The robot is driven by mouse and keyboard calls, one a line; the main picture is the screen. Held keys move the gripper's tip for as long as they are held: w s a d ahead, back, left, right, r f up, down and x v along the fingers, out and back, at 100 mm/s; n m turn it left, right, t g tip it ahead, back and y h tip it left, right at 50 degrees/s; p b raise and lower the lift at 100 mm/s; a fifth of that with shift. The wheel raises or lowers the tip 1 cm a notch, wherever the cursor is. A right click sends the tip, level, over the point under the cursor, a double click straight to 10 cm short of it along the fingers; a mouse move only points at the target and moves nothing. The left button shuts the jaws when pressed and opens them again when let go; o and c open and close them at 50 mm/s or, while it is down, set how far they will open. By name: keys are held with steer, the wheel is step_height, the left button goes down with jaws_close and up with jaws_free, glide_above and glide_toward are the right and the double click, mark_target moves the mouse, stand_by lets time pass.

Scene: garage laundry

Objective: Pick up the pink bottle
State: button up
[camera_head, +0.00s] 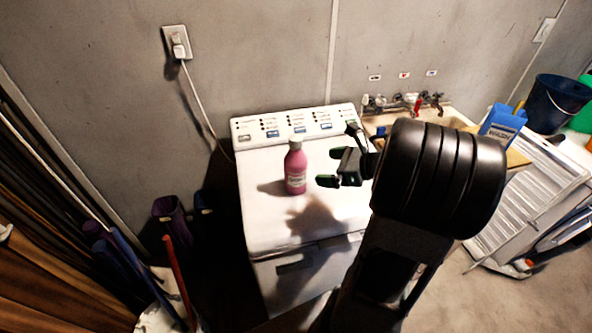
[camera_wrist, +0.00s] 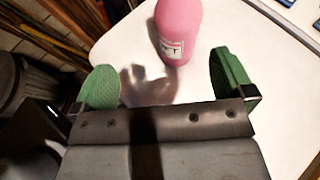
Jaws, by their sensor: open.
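The pink bottle (camera_head: 295,170) stands upright on top of the white washing machine (camera_head: 262,219). It has a pale cap and a label. My gripper (camera_head: 333,167) is to the right of the bottle in the head view, open, with its fingers pointing left toward it. In the wrist view, the bottle (camera_wrist: 178,30) is ahead of the two green fingertips, between their lines and right of centre. Its top is cut off by the frame edge there. The gripper (camera_wrist: 166,82) is empty, and no finger appears to touch the bottle.
The machine's control panel (camera_head: 297,124) rises behind the bottle. A sink (camera_head: 450,117) with taps, a blue box (camera_head: 502,125) and a dark bucket (camera_head: 558,102) are to the right. Boots and long-handled tools stand left of the machine. The machine top around the bottle is clear.

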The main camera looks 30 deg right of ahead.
mark_target(305, 161)
steer(key=shift+m+t, duration=0.6)
steer(key=shift+m, duration=0.2)
steer(key=w, duration=0.2)
steer(key=w+a+f, duration=0.1)
steer(key=w, duration=0.1)
steer(key=w+f+p, duration=0.1)
steer(key=w, duration=0.1)
steer(key=shift+a+f, duration=0.15)
steer(key=shift+a, duration=0.25)
steer(key=shift+p+x, duration=0.85)
steer(key=shift+x, duration=2.3)
steer(key=shift+f, duration=0.1)
steer(key=shift+c, duration=0.4)
steer(key=c, duration=1.2)
